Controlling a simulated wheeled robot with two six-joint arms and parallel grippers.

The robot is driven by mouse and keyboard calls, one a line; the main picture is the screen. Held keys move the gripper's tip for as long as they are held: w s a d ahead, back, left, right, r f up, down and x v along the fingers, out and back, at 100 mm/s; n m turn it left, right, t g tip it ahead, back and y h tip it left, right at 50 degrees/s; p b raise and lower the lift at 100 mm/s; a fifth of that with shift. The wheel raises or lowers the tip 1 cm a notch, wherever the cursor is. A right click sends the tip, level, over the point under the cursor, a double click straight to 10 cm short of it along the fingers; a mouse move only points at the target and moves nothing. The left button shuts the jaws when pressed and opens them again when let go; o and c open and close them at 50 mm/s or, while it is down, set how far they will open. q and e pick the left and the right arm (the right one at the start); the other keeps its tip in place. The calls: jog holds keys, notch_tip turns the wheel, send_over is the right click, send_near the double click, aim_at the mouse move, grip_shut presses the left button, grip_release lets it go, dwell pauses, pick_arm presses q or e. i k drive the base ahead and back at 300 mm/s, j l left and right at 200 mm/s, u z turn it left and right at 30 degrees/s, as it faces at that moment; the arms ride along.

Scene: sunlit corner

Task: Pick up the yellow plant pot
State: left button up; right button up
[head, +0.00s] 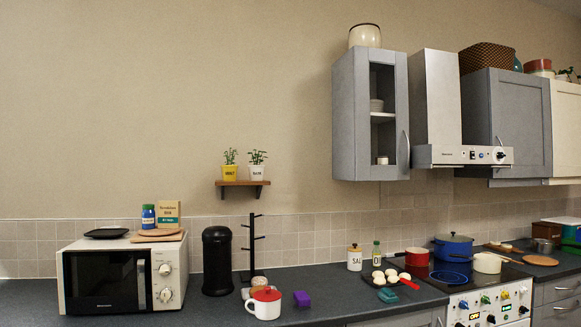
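The yellow plant pot (230,173) holds a small green plant and has dark lettering on its front. It stands upright at the left on a small wooden wall shelf (242,184), above the counter. A white plant pot (257,172) with a similar plant stands close beside it on the right. Neither of my grippers shows in the head view.
Below the shelf, a dark counter (335,283) carries a microwave (122,275), a black canister (217,261), a black mug stand (253,250) and a red-and-white mug (264,303). A grey wall cabinet (350,115) hangs to the shelf's right. The wall around the shelf is bare.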

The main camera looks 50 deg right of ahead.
aim_at(229, 172)
jog(key=z, duration=1.2)
